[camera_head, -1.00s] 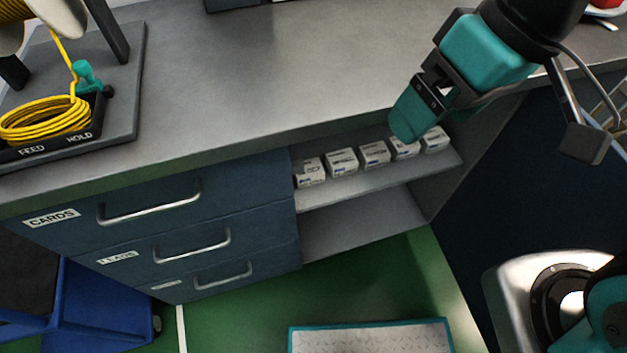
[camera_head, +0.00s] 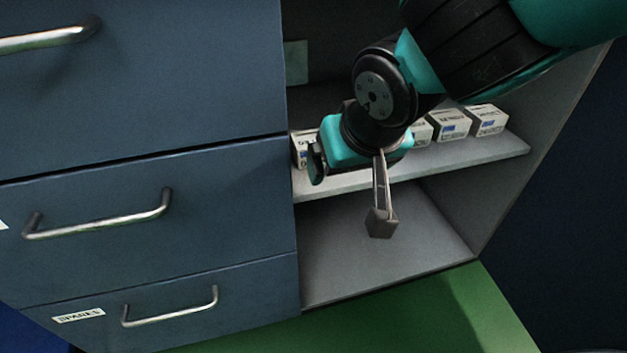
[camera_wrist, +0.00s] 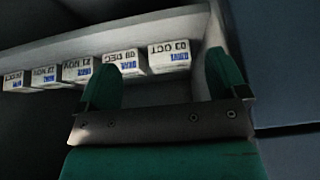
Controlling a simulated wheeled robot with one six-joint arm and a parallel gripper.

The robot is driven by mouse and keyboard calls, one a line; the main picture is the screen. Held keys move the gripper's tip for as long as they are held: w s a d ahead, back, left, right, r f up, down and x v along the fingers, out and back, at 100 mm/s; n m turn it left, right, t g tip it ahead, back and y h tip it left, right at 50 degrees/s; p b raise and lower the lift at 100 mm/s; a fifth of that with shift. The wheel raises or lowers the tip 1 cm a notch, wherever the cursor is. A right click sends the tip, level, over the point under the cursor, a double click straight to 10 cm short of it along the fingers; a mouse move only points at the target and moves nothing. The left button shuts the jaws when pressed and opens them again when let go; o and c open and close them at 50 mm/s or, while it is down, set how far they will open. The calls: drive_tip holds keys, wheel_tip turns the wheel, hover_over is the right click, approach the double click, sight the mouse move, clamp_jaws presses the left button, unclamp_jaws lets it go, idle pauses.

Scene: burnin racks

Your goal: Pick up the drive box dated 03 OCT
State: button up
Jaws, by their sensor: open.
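The drive box dated 03 OCT (camera_wrist: 169,56) is a small white carton with a blue mark. In the wrist view it is the rightmost of the row, upside down, and appears between the fingertips but beyond them. My gripper (camera_wrist: 165,75) is open and empty. In the head view my gripper (camera_head: 350,142) is in front of the shelf's left part and hides part of the row. The leftmost box (camera_head: 299,150) there shows only partly; its date is not readable, but the inverted wrist view suggests it is the 03 OCT box.
The 08 DEC box (camera_wrist: 125,63) stands beside it, with several more boxes further along the shelf (camera_head: 465,152). The lower compartment (camera_head: 345,260) is empty. Blue drawers with a metal handle (camera_head: 100,215) adjoin on the left. A side wall (camera_head: 545,140) closes the right.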

wheel_tip(320, 180, down, 2)
drive_tip(key=b, duration=0.5)
approach(299, 140)
drive_tip(key=w+f, duration=0.1)
drive_tip(key=w+d+f, duration=0.1)
drive_tip(key=f, duration=0.1)
drive_tip(key=w+d+f, duration=0.1)
drive_tip(key=f, duration=0.1)
drive_tip(key=shift+f, duration=0.1)
drive_tip(key=b+x, duration=0.3)
drive_tip(key=x, duration=0.2)
drive_tip(key=c, duration=0.6)
drive_tip(key=shift+r, duration=0.25)
